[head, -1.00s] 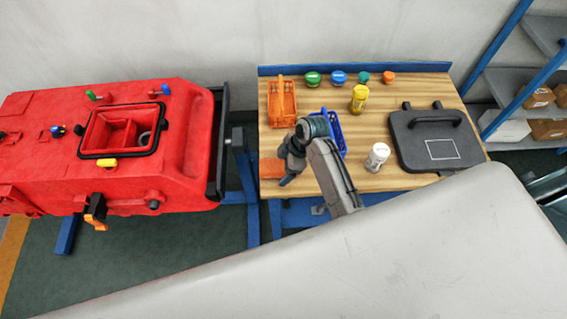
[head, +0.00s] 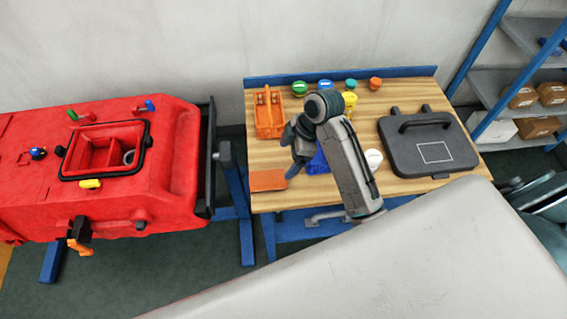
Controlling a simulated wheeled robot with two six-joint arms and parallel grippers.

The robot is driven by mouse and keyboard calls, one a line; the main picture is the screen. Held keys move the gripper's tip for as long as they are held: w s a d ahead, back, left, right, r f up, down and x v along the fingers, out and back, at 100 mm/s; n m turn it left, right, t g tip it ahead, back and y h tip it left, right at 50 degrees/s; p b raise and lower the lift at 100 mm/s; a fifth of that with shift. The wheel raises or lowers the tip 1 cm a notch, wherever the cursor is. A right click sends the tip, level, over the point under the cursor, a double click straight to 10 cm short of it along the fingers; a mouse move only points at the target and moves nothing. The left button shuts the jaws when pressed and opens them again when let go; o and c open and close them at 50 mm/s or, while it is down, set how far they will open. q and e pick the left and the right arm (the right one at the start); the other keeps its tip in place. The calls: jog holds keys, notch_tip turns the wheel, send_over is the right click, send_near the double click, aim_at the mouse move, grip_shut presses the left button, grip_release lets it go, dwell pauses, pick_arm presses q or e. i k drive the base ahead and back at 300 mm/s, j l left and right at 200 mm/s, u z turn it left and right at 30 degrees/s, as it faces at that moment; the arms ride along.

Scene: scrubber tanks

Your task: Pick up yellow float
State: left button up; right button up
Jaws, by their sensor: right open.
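A small yellow piece (head: 90,184) lies at the front edge of the square opening on the red tank (head: 170,150). A yellow bottle-like thing (head: 350,99) stands on the wooden table, partly hidden behind my right arm. I cannot tell which of the two is the float. My right gripper (head: 292,170) hangs over the table's left half, between the orange basket and the blue basket, away from both yellow things. It is open, with nothing seen in it. My left gripper is not in view.
The wooden table (head: 395,97) holds an orange basket (head: 268,128), a blue basket (head: 318,164) partly hidden by my arm, a white-topped container (head: 374,158), a black lid with handle (head: 430,145) and several coloured caps at the back. An orange flat piece (head: 268,180) lies at front left.

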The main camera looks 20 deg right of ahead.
aim_at(350, 98)
jog(key=z, duration=1.25)
jog(key=i+l+u, duration=0.2)
jog(key=u, duration=0.2)
jog(key=i+l+u, duration=0.2)
jog(key=u, duration=0.2)
jog(key=i+l+u, duration=0.15)
jog(key=l+u, duration=0.25)
